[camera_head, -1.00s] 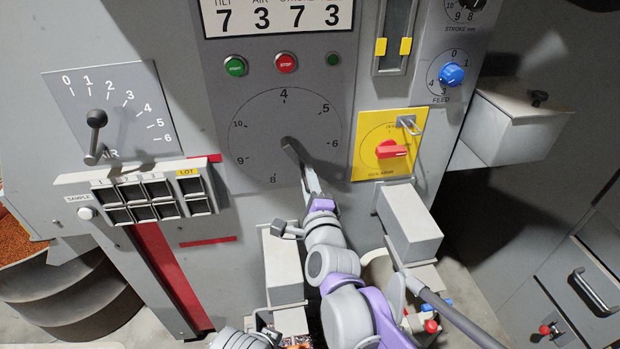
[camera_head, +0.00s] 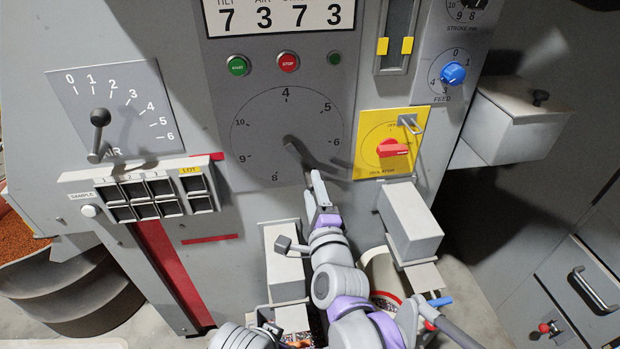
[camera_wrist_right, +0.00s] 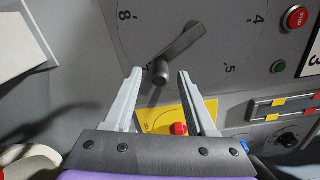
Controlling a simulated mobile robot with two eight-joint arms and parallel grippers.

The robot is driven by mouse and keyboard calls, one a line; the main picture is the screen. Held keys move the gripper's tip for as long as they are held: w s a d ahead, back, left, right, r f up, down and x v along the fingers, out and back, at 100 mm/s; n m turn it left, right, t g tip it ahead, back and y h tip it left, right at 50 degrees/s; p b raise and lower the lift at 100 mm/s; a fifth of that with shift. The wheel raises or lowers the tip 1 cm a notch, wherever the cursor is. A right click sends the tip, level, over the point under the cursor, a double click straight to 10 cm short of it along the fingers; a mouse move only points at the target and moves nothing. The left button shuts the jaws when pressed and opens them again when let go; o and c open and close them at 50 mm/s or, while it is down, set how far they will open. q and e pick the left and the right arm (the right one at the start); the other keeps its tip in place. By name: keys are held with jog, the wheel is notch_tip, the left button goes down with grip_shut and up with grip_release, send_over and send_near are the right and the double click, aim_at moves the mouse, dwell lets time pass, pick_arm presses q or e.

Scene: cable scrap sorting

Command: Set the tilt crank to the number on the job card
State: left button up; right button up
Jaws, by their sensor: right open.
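The tilt crank (camera_head: 297,150) is a dark grey arm on a round grey dial (camera_head: 255,125) marked 4 to 10. It points to the lower right, between the 6 and the 8, where my gripper and shadow hide any mark. In the right wrist view the crank (camera_wrist_right: 180,48) appears upside down, its knob end framed between my fingertips. My right gripper (camera_wrist_right: 160,73) is open; in the head view the gripper (camera_head: 315,176) is just below the crank's end. The job card (camera_head: 280,17) above shows 7 3 7 3; its labels are partly cut off. My left gripper is not seen.
A yellow isolator plate with a red knob (camera_head: 393,148) is right of the dial. Green start (camera_head: 238,65) and red stop (camera_head: 288,61) buttons sit above it. The air lever (camera_head: 99,118) is at left. A grey box (camera_head: 410,222) juts out right of my forearm.

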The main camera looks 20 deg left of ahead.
jog(key=v, duration=0.6)
jog(key=shift+s+d+p, duration=0.2)
jog(key=shift+s+p, duration=0.1)
jog(key=shift+p, duration=0.15)
